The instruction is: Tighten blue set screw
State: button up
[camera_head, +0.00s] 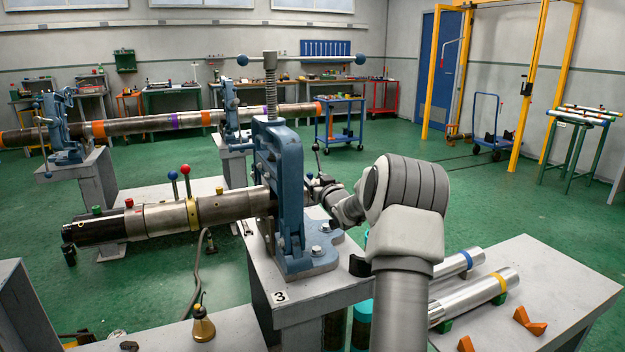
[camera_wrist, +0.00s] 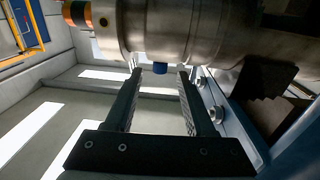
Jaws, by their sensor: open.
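In the wrist view, a small blue set screw (camera_wrist: 160,68) sticks out of the grey metal pipe collar (camera_wrist: 160,30). My gripper (camera_wrist: 159,73) is open, with its two dark fingers one on each side of the blue screw in the picture. I cannot tell how far the tips are from it in depth. In the head view, my gripper (camera_head: 316,186) is beside the blue vise (camera_head: 281,180), at the right end of the clamped pipe (camera_head: 232,206), and its fingers are partly hidden. The blue screw is not visible in the head view.
The vise stands on a grey pedestal (camera_head: 320,292) marked 3, close to my gripper. Its blue frame (camera_wrist: 228,125) also shows in the wrist view. A grey table (camera_head: 570,280) with silver pipes stands at right. A brass plumb bob (camera_head: 203,326) stands at front left.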

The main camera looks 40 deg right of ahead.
jog(key=shift+x, duration=0.8)
grip_shut()
